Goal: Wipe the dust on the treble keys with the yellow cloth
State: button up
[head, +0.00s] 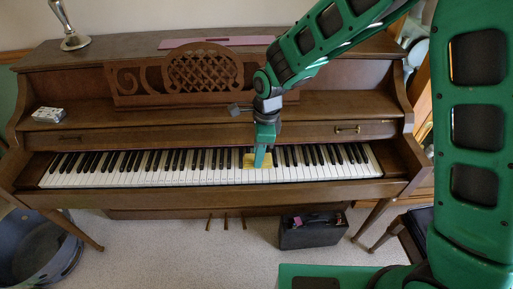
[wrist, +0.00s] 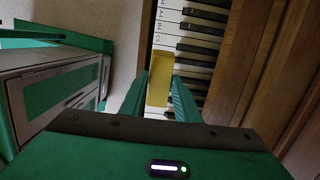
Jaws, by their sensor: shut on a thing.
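The yellow cloth (head: 250,160) is at the keyboard, right of its middle, in the head view. My gripper (head: 262,163) is shut on it, pointing down at the keys. In the wrist view the cloth (wrist: 160,82) shows as a yellow strip between my two green fingers (wrist: 162,95), over or on the keys. I cannot tell whether it touches them. The treble keys (head: 330,157) run to the right of my gripper. They also show beyond the cloth or beside it in the wrist view as piano keys (wrist: 195,42), some with letters. I cannot make out dust on them.
The piano (head: 200,205) has a carved music stand (head: 190,72) above the keys. A dark case (head: 310,232) is on the floor below, with a tub (head: 40,250) at the left.

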jog(key=shift+r, duration=1.25)
